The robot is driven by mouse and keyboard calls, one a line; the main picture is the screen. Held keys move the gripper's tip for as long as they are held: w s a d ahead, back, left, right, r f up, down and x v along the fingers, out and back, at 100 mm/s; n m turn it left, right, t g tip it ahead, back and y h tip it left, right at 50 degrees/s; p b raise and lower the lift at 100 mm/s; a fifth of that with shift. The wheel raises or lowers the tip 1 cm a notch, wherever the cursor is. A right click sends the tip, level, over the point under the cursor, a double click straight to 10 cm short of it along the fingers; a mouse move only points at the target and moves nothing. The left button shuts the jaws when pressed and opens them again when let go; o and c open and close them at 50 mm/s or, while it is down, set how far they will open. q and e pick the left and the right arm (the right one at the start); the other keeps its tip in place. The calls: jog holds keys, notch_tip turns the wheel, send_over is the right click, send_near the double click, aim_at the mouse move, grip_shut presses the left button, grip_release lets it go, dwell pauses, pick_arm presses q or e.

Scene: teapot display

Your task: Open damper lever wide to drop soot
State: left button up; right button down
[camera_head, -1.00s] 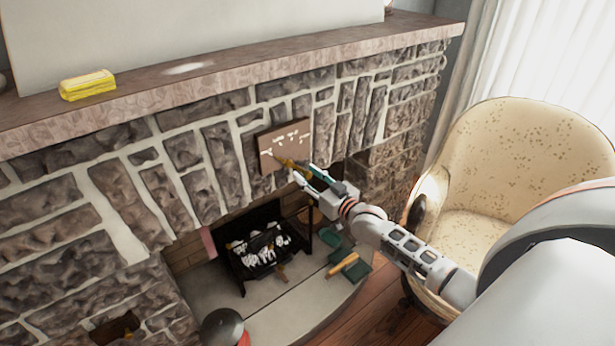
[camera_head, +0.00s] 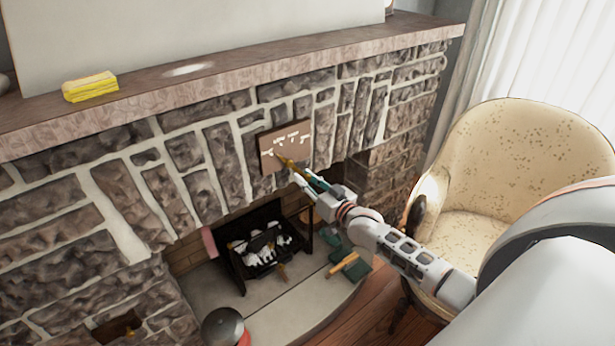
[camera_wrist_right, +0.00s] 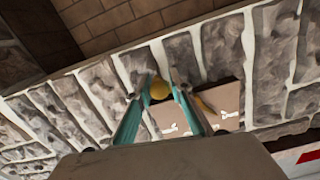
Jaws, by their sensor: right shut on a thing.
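The damper lever (camera_head: 286,161) is a thin brass-coloured handle standing out from a brown plate (camera_head: 297,136) with white markings on the stone fireplace face. My right gripper (camera_head: 297,171) is at the lever's outer end and shut on it. In the right wrist view, the lever's round yellow knob (camera_wrist_right: 159,89) sits between the two teal fingers of my right gripper (camera_wrist_right: 160,84), and the plate (camera_wrist_right: 222,98) shows behind. Below, a black grate (camera_head: 240,275) holds white and dark pieces; I cannot tell whether any is soot. My left gripper is out of view.
The stone mantel (camera_head: 230,85) juts out above, with a yellow sponge-like block (camera_head: 90,87) on it. A cream armchair (camera_head: 535,150) stands close on the right.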

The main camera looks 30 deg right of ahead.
jog(key=shift+a+r+m+p, duration=0.2)
jog(key=shift+m+p, duration=0.15)
jog(key=shift+m, duration=0.55)
jog(key=m, duration=0.1)
jog(key=a+m+p, duration=0.1)
jog(key=shift+a+f+m, duration=0.3)
jog(key=shift+f, duration=0.05)
jog(key=shift+a+f+m+p, duration=0.15)
jog(key=shift+a+m+p, duration=0.4)
jog(key=shift+m, duration=0.45)
jog(key=a+m, duration=0.1)
jog(key=m, duration=0.1)
jog(key=shift+s+a+m+p, duration=0.1)
jog(key=shift+a+m+p, duration=0.2)
jog(key=shift+a+p, duration=0.1)
jog(key=a+m, duration=0.1)
jog(key=a+m+p, duration=0.1)
jog(key=m, duration=0.1)
jog(key=shift+s+a+r+m, duration=0.1)
jog(key=shift+r+m, duration=0.2)
jog(key=shift+r, duration=0.05)
jog(key=m, duration=0.1)
jog(key=a+r+m+p, duration=0.1)
jog(key=shift+a+m, duration=0.25)
jog(key=shift+m, duration=0.15)
jog(key=shift+s+a+r+m+p, duration=0.15)
jog(key=shift+a+m+p, duration=0.15)
jog(key=shift+m, duration=0.3)
